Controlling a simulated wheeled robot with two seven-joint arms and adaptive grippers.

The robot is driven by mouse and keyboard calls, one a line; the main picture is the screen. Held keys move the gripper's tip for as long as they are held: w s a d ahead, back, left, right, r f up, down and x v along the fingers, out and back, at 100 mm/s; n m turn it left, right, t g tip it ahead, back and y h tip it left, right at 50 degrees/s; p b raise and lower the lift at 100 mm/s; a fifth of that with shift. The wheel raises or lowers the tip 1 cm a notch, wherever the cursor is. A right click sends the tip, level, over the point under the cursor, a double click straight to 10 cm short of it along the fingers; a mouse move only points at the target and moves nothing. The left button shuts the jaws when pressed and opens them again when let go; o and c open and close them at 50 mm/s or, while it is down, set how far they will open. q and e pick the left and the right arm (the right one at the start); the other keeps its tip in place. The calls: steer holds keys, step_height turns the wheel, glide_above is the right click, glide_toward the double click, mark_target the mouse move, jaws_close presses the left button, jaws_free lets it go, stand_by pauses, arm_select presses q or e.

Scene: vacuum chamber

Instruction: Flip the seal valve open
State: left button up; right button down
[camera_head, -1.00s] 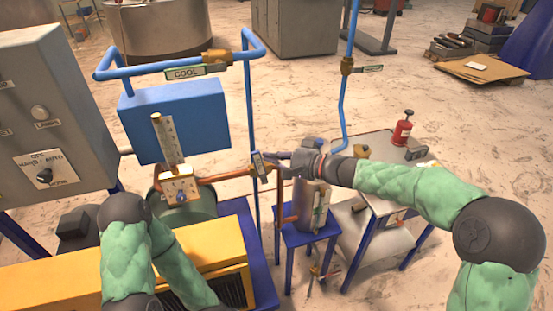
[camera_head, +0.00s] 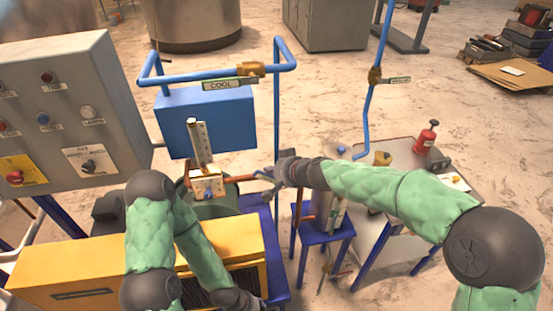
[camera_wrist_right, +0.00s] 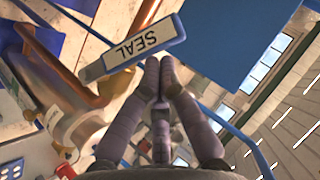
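The seal valve shows in the right wrist view as a blue-edged lever with a white SEAL label (camera_wrist_right: 135,48), beside a copper-coloured pipe and brass fitting (camera_wrist_right: 62,128). My right gripper (camera_wrist_right: 159,66) has its fingertips together, just below the lever's end; I cannot tell if they touch it. In the head view my right gripper (camera_head: 266,178) is at the end of the copper pipe (camera_head: 240,179), largely hiding the valve. My left gripper (camera_head: 240,300) is low in the head view, in front of the yellow machine, its fingers unclear.
A grey control panel (camera_head: 75,110) stands left and a blue box (camera_head: 207,122) sits behind the gauge (camera_head: 207,183). Blue pipes, one with a COOL valve label (camera_head: 230,84), rise behind. A small table at right holds a red bottle (camera_head: 426,137). A yellow machine (camera_head: 70,279) fills the front left.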

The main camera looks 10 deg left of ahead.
mark_target(261, 177)
steer(key=shift+s+a+f+n+t+h+p, duration=0.2)
steer(key=shift+a+f+n+h+p, duration=0.45)
steer(key=shift+p, duration=2.25)
steer(key=shift+s+a+f+n+t+h+p, duration=0.1)
steer(key=shift+s+a+f+n+h+p, duration=0.5)
steer(key=shift+p, duration=2.3)
steer(key=shift+w+a+f+m+h+p, duration=0.15)
steer(key=shift+a+f+m+h+p, duration=0.2)
steer(key=shift+a+f+p, duration=0.6)
steer(key=shift+d+f, duration=0.15)
steer(key=shift+p, duration=0.35)
